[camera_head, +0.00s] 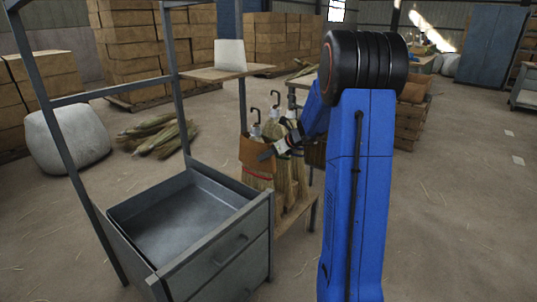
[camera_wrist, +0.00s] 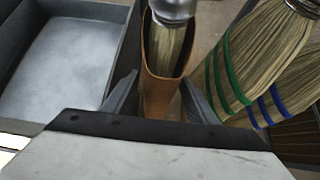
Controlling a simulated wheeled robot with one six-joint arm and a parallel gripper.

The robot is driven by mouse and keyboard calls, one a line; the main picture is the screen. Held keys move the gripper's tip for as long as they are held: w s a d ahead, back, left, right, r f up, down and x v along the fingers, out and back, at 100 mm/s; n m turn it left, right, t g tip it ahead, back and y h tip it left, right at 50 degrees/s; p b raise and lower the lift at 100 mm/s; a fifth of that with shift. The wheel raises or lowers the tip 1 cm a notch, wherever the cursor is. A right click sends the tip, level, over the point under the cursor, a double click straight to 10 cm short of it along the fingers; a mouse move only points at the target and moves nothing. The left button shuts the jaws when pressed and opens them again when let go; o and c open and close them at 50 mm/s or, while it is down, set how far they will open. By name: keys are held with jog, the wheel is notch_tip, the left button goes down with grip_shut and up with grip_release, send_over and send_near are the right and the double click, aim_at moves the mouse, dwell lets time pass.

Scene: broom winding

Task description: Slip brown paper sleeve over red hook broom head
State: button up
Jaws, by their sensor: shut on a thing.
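The brown paper sleeve (camera_head: 252,150) is around the upper bristles of a broom (camera_head: 258,180) whose red band shows below the sleeve in the head view. In the wrist view the sleeve (camera_wrist: 155,92) is an open-topped pocket. Bristles (camera_wrist: 168,50) stand inside it under a silver collar (camera_wrist: 174,8). My gripper (camera_head: 268,154) is shut on the sleeve, with one finger on each side of it in the wrist view (camera_wrist: 160,100). A black hook (camera_head: 253,113) rises above the sleeve. The lower end of the broom is hidden in the wrist view.
A green-banded broom (camera_wrist: 245,60) and a blue-banded broom (camera_wrist: 285,90) stand close on the right in the wrist view. A grey metal drawer cabinet (camera_head: 190,222) is close on the left. Loose broom straw (camera_head: 155,134) lies on the floor behind.

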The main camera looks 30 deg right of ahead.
aim_at(269, 177)
notch_tip(269, 177, down, 11)
dwell(2.4)
jog(key=shift+f, duration=0.7)
dwell(0.9)
jog(key=o, duration=1)
jog(key=shift+c, duration=0.2)
jog(key=shift+r, duration=0.1)
jog(key=v, duration=1.7)
jog(key=shift+s, duration=0.15)
